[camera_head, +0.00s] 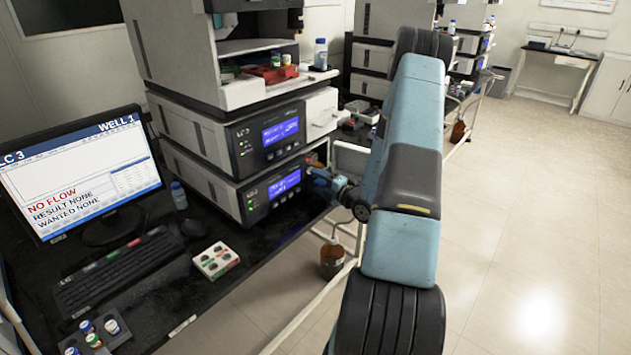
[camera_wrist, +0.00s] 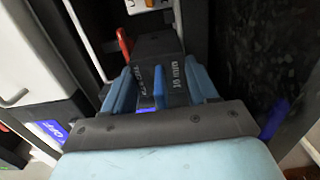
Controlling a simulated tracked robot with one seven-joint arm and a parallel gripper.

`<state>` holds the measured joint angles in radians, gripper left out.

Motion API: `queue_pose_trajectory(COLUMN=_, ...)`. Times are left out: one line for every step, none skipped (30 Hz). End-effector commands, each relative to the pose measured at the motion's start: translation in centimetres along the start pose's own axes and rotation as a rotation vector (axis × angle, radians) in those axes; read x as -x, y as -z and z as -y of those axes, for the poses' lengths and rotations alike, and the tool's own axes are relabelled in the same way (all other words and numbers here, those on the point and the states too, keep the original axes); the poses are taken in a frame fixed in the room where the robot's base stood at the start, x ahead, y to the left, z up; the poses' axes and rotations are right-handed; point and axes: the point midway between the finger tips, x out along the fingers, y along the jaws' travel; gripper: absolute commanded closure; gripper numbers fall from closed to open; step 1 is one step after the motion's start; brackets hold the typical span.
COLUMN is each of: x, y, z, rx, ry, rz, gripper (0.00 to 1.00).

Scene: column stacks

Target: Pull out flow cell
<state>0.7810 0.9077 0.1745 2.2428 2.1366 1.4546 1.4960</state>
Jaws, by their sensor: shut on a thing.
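The flow cell (camera_wrist: 155,50) is a dark block with white lettering, including "10 mm". In the wrist view it sits between the two blue fingers of my gripper (camera_wrist: 162,88), which is shut on it. A red lever (camera_wrist: 124,44) stands close to the left of the block. In the head view my gripper (camera_head: 325,182) is at the right end of the lower instrument module (camera_head: 225,190), and my arm hides part of that area. I cannot tell how far the cell sits in its slot.
The monitor (camera_head: 85,175) reads "LC 3", "WELL 1" and "NO FLOW". A brown bottle (camera_head: 332,260) is below the bench. Open floor lies to the right.

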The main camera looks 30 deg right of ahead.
Motion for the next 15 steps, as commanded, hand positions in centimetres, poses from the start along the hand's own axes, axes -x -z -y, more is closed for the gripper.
queue_pose_trajectory(x=0.3, y=0.0, z=0.0, rx=-0.001, ry=0.0, rz=0.001, gripper=0.85)
queue_pose_trajectory(x=0.4, y=0.0, z=0.0, rx=-0.001, ry=0.0, rz=0.001, gripper=0.85)
queue_pose_trajectory(x=0.6, y=0.0, z=0.0, rx=-0.001, ry=0.0, rz=0.001, gripper=0.85)
queue_pose_trajectory(x=0.8, y=0.0, z=0.0, rx=-0.001, ry=0.0, rz=0.001, gripper=0.85)
queue_pose_trajectory(x=0.9, y=0.0, z=0.0, rx=-0.001, ry=0.0, rz=0.001, gripper=0.85)
queue_pose_trajectory(x=1.1, y=0.0, z=0.0, rx=-0.001, ry=0.0, rz=0.001, gripper=0.85)
queue_pose_trajectory(x=1.2, y=0.0, z=0.0, rx=-0.001, ry=0.0, rz=0.001, gripper=0.85)
queue_pose_trajectory(x=1.4, y=0.0, z=0.0, rx=-0.001, ry=0.0, rz=0.001, gripper=0.85)
queue_pose_trajectory(x=1.6, y=0.0, z=0.0, rx=-0.001, ry=0.0, rz=0.001, gripper=0.85)
queue_pose_trajectory(x=1.7, y=0.0, z=0.0, rx=0.0, ry=0.0, rz=0.0, gripper=0.85)
queue_pose_trajectory(x=1.8, y=0.0, z=0.0, rx=0.0, ry=0.0, rz=0.0, gripper=0.85)
queue_pose_trajectory(x=2.0, y=0.0, z=0.0, rx=0.0, ry=0.0, rz=0.0, gripper=0.85)
queue_pose_trajectory(x=2.2, y=0.0, z=0.0, rx=0.0, ry=0.0, rz=0.001, gripper=0.85)
queue_pose_trajectory(x=2.3, y=0.0, z=0.0, rx=0.0, ry=0.0, rz=0.001, gripper=0.85)
queue_pose_trajectory(x=2.5, y=-0.1, z=0.0, rx=0.0, ry=0.0, rz=0.001, gripper=0.85)
